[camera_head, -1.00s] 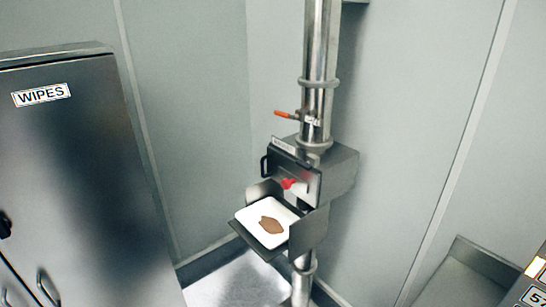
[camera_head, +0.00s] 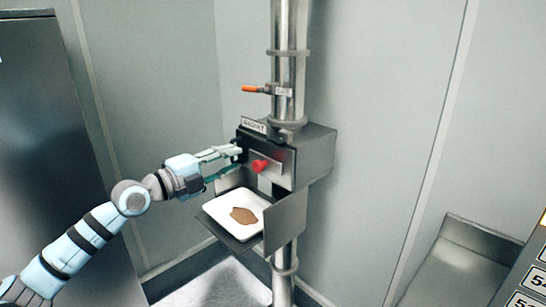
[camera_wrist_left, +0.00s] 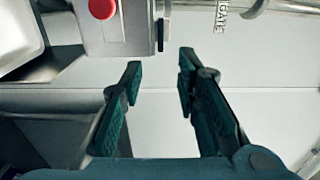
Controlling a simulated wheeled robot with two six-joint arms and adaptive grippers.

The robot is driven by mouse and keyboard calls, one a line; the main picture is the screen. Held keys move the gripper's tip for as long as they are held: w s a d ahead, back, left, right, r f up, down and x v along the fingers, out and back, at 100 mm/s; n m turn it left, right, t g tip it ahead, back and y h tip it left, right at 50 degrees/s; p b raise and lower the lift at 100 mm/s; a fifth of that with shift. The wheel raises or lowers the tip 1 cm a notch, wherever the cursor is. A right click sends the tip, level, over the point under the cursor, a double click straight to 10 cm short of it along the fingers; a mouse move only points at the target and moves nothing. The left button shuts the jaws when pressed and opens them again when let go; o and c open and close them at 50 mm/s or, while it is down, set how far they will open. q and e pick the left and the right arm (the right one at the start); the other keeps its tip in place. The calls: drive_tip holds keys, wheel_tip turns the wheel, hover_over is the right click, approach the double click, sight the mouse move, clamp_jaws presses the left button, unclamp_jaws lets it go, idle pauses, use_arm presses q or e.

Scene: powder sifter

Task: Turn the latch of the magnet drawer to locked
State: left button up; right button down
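The magnet drawer (camera_head: 282,163) is a grey metal front in a box on the steel pipe, with a "MAGNET" label above it. Its red latch knob (camera_head: 260,166) sits on the front; it also shows at the top of the left wrist view (camera_wrist_left: 102,8). I cannot tell its exact angle. My left gripper (camera_head: 234,160) is at the left side of the drawer front, left of the knob. In the left wrist view its fingers (camera_wrist_left: 160,72) are apart and empty. The black drawer handle (camera_wrist_left: 160,35) lies just beyond the fingertips, apparently not gripped. My right gripper is out of view.
Below the drawer, a white tray (camera_head: 213,209) with brown powder sits on a metal shelf with a side plate (camera_head: 286,222). An orange-handled valve (camera_head: 252,89) is on the pipe above. A dark cabinet (camera_head: 40,140) stands left. A metal bin (camera_head: 445,270) is at lower right.

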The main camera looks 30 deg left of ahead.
sight(273, 143)
use_arm(q)
drive_tip(key=x, duration=1.4)
drive_tip(key=shift+d+r+p, duration=0.1)
drive_tip(key=shift+p, duration=0.3)
drive_tip(key=shift+w, duration=0.15)
drive_tip(key=shift+c, duration=0.6)
clamp_jaws()
